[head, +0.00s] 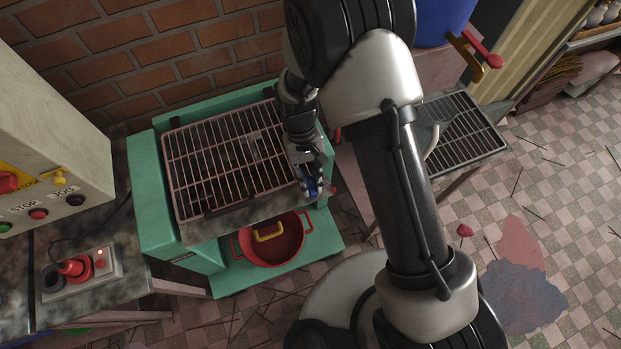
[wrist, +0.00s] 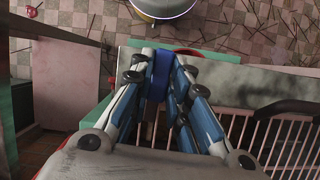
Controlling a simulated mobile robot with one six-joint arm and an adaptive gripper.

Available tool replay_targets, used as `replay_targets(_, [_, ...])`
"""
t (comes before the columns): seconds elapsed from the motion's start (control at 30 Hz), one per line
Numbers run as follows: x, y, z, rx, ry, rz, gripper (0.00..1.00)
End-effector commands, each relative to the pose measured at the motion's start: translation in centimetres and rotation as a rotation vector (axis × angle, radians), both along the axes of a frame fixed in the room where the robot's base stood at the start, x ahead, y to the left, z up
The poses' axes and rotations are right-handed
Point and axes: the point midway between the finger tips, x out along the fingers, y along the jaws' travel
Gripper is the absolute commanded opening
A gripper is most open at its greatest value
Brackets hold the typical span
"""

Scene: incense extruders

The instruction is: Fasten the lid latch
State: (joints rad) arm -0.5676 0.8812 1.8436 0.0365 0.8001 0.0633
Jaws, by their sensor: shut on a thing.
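The lid is a barred metal grate (head: 225,160) lying flat on top of a teal machine (head: 147,190). A dark handle (head: 232,206) runs along its front edge; it also shows in the wrist view (wrist: 292,107). My gripper (head: 309,180) is at the lid's front right corner. In the wrist view its fingers (wrist: 160,60) are closed around a blue piece (wrist: 160,80), which looks like the latch handle. The blue piece also shows in the head view (head: 313,187). The fingers and my wrist hide the latch's base and any catch, so its engagement cannot be told.
A red pot (head: 283,250) with a yellow handle sits below the machine's front. A control box (head: 50,150) and a bench with a red joystick (head: 76,267) stand at left. A second grated table (head: 462,130) and blue drum (head: 440,20) are at right. Tiled floor lies in front.

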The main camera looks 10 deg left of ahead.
Motion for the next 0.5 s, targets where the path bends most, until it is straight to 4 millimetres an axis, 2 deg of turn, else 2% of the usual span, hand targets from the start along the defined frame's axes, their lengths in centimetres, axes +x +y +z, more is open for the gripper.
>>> replay_targets(0.5, [0.01, 0.06, 0.06, 0.0, -0.001, 0.093, 0.0])
